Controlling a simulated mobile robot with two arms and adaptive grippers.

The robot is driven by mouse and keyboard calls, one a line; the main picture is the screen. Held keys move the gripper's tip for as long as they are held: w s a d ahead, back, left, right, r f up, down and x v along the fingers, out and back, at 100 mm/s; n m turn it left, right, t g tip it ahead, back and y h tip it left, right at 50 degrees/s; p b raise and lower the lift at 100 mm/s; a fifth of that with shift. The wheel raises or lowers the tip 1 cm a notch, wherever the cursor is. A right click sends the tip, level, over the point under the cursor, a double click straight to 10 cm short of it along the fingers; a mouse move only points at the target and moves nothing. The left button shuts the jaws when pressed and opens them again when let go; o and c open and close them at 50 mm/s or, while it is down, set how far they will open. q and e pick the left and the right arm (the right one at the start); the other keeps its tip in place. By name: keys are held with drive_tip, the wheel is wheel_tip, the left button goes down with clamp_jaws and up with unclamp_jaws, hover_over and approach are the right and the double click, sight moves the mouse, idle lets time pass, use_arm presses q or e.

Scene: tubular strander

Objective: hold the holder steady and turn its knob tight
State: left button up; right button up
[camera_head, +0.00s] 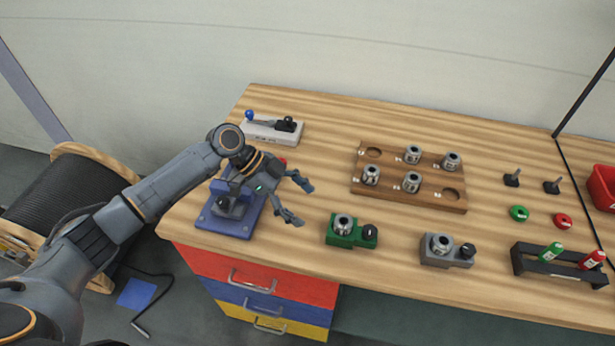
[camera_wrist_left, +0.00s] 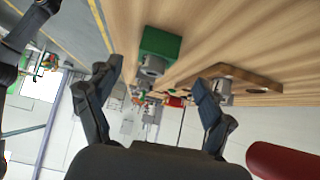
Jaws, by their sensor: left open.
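A green holder (camera_head: 340,241) stands near the front edge of the table, with a metal ring-shaped piece in it and a black knob (camera_head: 370,232) on its right side. A grey holder (camera_head: 434,262) of the same kind, with a black knob (camera_head: 467,250), stands to its right. My left gripper (camera_head: 299,202) is open and empty, above the table to the left of the green holder and apart from it. In the left wrist view, the green holder (camera_wrist_left: 160,42) shows beyond the open fingers (camera_wrist_left: 155,78). My right gripper is in neither view.
A wooden rack (camera_head: 428,193) with several metal pieces stands behind the holders. A blue fixture (camera_head: 222,222) is below my left wrist. A white device (camera_head: 262,131) stands at the back left. A black stand (camera_head: 545,263) with green and red bottles is at the right.

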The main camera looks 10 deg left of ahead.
sight(330, 224)
use_arm(q)
drive_tip(key=x, duration=0.1)
drive_tip(key=b+x, duration=0.1)
drive_tip(key=x, duration=0.3)
drive_tip(key=shift+s+d+r+b, duration=0.2)
drive_tip(key=shift+s+b, duration=0.15)
drive_tip(key=shift+b, duration=0.05)
drive_tip(key=shift+b+x, duration=0.6)
drive_tip(key=shift+x, duration=0.45)
drive_tip(key=shift+w+d+f+b, duration=0.35)
drive_tip(key=shift+d+f+b, duration=0.25)
drive_tip(key=shift+d+f, duration=0.45)
drive_tip(key=shift+d, duration=0.05)
drive_tip(key=shift+c, duration=0.2)
drive_tip(key=c, duration=1.1)
clamp_jaws()
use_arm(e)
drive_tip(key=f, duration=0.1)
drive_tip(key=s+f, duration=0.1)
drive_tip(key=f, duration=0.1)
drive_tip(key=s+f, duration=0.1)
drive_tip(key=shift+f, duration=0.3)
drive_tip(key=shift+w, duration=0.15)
